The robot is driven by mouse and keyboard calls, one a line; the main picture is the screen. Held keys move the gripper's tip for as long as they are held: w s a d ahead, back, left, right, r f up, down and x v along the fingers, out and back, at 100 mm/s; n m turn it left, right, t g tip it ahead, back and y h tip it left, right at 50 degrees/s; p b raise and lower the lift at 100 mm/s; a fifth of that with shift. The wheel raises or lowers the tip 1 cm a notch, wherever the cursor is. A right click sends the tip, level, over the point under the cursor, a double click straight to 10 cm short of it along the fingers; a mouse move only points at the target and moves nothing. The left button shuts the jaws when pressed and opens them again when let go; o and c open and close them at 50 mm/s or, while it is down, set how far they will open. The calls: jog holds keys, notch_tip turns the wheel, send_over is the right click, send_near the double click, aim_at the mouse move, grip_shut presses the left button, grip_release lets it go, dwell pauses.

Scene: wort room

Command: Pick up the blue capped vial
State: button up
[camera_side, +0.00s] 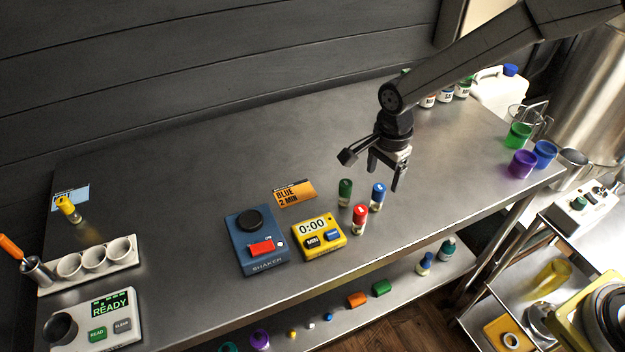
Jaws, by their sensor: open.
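The blue capped vial (377,197) stands upright on the steel bench, right of a green capped vial (345,191) and behind and right of a red capped vial (359,219). My gripper (385,178) is open and empty, with its fingers pointing down. In the side view its fingertips appear just above and around the blue cap. I cannot tell the exact height or depth gap between the fingers and the vial.
A yellow timer (319,237) reading 0:00 and a blue shaker (257,240) stand left of the vials. An orange card (295,193) reading BLUE 2 MIN lies behind them. Coloured cups (522,163) stand at the right end. The bench behind the vials is clear.

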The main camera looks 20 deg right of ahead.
aim_at(377, 199)
jog(key=shift+w+a+f, duration=0.1)
jog(key=shift+a, duration=0.1)
jog(key=shift+f, duration=3.9)
grip_shut()
